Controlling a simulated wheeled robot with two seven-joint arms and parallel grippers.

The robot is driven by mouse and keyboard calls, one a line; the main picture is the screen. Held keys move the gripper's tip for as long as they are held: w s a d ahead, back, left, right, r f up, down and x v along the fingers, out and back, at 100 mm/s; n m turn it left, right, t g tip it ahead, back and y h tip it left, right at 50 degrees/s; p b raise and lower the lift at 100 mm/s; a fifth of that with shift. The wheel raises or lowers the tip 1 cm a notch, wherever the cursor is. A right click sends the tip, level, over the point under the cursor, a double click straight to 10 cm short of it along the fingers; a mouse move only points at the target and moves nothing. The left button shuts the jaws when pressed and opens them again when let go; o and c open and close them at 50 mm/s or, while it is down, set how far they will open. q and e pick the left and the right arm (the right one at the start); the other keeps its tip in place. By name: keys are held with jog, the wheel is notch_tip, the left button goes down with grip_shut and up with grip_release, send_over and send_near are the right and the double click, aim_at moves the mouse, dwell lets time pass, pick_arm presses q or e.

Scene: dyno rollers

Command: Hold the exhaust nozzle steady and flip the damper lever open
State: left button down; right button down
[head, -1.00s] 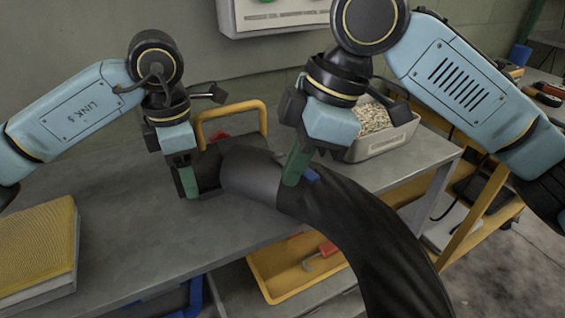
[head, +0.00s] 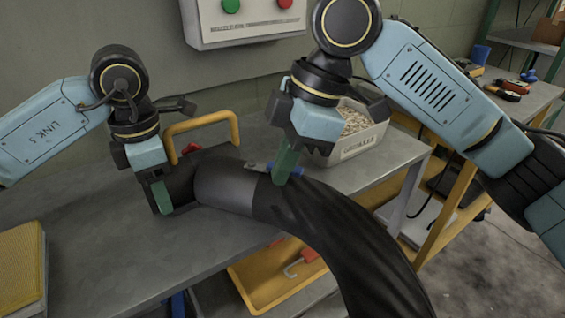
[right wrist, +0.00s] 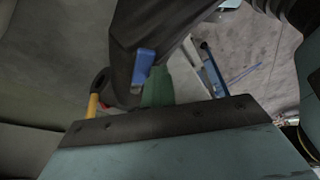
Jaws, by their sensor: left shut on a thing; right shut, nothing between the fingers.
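The exhaust nozzle (head: 225,184) is a dark grey cylinder lying above the bench, joined to a thick black hose (head: 345,245). My left gripper (head: 161,197) is shut on the nozzle's open left end. The damper lever (head: 258,166) sits on top of the nozzle near the hose, a small metal arm with a blue grip (head: 297,171). My right gripper (head: 283,166) is shut and empty, its green fingertips against or just in front of the lever, partly hiding it. In the right wrist view the blue grip (right wrist: 143,66) shows beside the green fingers (right wrist: 157,88); contact is unclear.
A yellow tubular handle (head: 203,121) stands behind the nozzle. A grey bin of pellets (head: 360,147) is behind my right gripper. A yellow tray (head: 265,285) sits below the bench edge. A yellow block (head: 22,270) lies at left. The bench front (head: 110,270) is clear.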

jog(key=shift+w+d, duration=0.2)
jog(key=shift+d, duration=0.05)
jog(key=s+a, duration=0.2)
jog(key=s, duration=0.2)
notch_tip(320, 180, up, 10)
jog(key=w+d, duration=0.1)
jog(key=w, duration=0.2)
jog(key=shift+d+f, duration=0.2)
jog(key=shift+f, duration=0.05)
pick_arm(q)
jog(key=shift+c, duration=1.2)
grip_release()
